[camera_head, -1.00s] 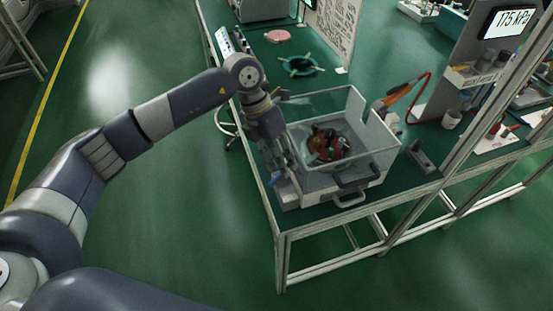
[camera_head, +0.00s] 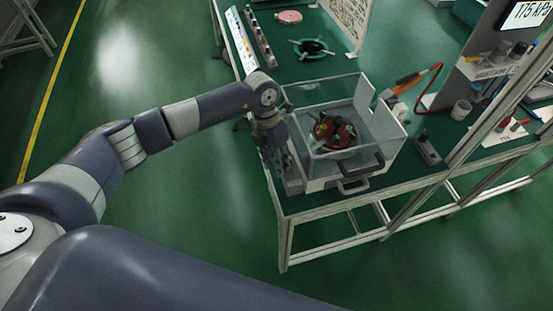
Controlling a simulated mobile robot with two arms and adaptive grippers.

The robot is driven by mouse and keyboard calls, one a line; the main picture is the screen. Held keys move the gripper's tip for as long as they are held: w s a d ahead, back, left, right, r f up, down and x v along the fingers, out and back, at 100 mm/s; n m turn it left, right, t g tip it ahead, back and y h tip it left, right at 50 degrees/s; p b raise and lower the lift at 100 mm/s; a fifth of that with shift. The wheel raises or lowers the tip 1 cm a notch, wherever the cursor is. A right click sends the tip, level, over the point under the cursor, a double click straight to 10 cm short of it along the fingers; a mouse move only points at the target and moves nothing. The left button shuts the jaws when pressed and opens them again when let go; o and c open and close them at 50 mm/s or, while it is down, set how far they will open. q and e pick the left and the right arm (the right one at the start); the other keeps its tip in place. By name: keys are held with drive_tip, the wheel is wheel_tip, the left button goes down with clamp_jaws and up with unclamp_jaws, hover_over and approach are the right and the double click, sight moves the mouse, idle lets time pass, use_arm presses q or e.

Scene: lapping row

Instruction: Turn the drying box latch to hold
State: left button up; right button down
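The drying box (camera_head: 367,152) is a clear-walled box on a pale base near the table's front left corner, with dark handles (camera_head: 361,178) at its front. A red and dark part (camera_head: 332,131) lies inside it. My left gripper (camera_head: 284,162) points down at the box's left side, close beside the wall. Its fingers are dark and small here, so I cannot tell whether they are open or touching anything. The latch cannot be made out; the gripper covers part of that side. My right gripper is not in view.
A teal ring fixture (camera_head: 311,47) and a pink disc (camera_head: 288,17) lie farther back on the table. An orange-handled tool (camera_head: 400,86) stands right of the box. A dark block (camera_head: 428,148) and a white cup (camera_head: 461,110) are also right. Green floor is clear at left.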

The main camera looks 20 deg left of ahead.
use_arm(q)
drive_tip(key=shift+f, duration=0.1)
drive_tip(key=c, duration=0.7)
clamp_jaws()
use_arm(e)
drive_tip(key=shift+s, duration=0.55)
